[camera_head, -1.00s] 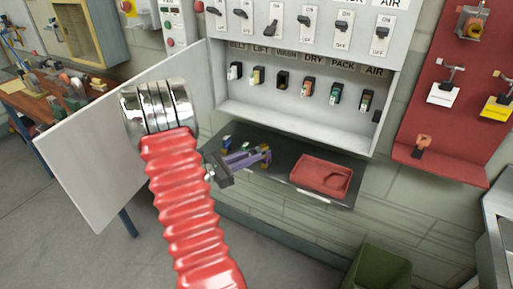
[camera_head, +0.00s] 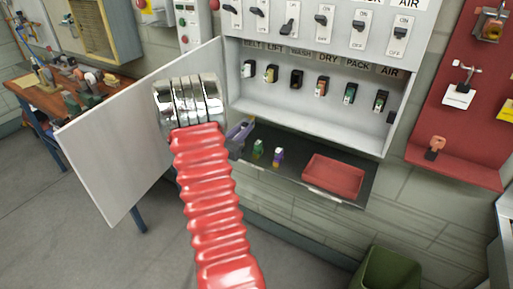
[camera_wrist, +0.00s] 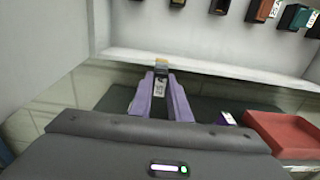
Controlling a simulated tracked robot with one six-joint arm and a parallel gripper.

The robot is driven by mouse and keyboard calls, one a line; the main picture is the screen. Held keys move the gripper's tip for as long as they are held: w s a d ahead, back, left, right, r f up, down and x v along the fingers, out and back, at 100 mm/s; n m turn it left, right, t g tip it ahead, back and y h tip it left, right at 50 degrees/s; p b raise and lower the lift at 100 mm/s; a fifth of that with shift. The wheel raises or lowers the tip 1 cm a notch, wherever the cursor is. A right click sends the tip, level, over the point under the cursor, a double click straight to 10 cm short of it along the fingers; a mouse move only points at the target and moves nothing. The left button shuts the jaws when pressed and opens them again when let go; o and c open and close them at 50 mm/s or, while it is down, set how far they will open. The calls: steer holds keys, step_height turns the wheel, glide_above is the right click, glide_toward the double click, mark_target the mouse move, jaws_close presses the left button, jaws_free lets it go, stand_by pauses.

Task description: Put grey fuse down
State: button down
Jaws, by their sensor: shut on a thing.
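In the head view my gripper (camera_head: 240,132) is at the left end of the dark shelf (camera_head: 300,150), partly behind my red arm, and the held fuse cannot be made out.
A green fuse (camera_head: 258,149) and a purple one (camera_head: 278,157) stand on the shelf. A red tray (camera_head: 333,177) is at its right. Several fuses hang in the white box (camera_head: 300,110) above. The open white door (camera_head: 120,150) is close at the left.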

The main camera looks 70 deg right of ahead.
steer(key=shift+f, duration=2.75)
steer(key=shift+f, duration=0.1)
steer(key=shift+f, duration=2)
steer(key=shift+f, duration=0.1)
steer(key=c, duration=1.9)
jaws_free()
steer(key=shift+c, duration=0.2)
steer(key=w+a, duration=0.2)
steer(key=a, duration=1)
